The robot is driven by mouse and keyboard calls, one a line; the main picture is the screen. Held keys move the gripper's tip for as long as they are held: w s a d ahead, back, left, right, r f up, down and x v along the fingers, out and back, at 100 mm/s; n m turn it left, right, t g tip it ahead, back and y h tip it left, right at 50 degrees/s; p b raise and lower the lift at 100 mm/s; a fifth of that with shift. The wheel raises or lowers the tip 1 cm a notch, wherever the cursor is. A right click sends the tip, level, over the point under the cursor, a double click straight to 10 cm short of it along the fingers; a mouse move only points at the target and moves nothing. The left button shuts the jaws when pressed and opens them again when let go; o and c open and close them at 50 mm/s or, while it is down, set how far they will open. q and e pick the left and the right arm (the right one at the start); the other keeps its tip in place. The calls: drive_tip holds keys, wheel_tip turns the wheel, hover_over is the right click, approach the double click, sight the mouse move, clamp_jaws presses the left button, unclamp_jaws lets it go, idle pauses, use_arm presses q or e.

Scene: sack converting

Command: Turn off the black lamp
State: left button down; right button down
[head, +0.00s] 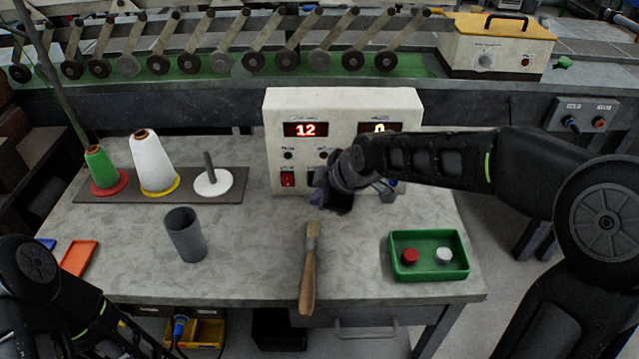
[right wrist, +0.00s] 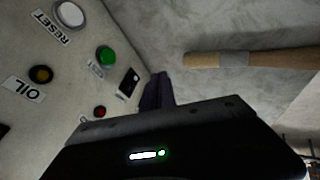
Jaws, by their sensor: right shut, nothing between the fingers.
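A white control box (head: 345,110) stands at the back of the table with red number displays. A red rocker switch (head: 287,179) is low on its left. Beside it is a black rocker switch (head: 312,178), partly hidden by my right gripper; it also shows in the right wrist view (right wrist: 130,82) with a small white mark. No separate black lamp is clear. My right gripper (head: 322,190) is shut and empty at the box's lower front. Its dark fingertips (right wrist: 157,90) are close to the black switch; I cannot tell if they touch. My left gripper is out of view.
A brush (head: 309,275) lies in front of the box. A green tray (head: 430,275) with red and white pieces is at the right. A grey cup (head: 186,235) and thread cones, one white (head: 152,165), stand left. The table's front middle-left is bare.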

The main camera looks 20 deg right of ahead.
drive_tip(key=shift+w+d+f, duration=0.1)
drive_tip(key=shift+w+d, duration=0.15)
drive_tip(key=shift+w, duration=0.7)
drive_tip(key=shift+w+d, duration=0.25)
drive_tip(key=shift+w, duration=0.7)
drive_tip(key=shift+w+f+b, duration=0.15)
drive_tip(key=shift+b, duration=0.15)
drive_tip(key=shift+r, duration=0.25)
drive_tip(key=shift+d+r+p, duration=0.1)
drive_tip(key=shift+r+p, duration=0.45)
drive_tip(key=shift+r, duration=0.2)
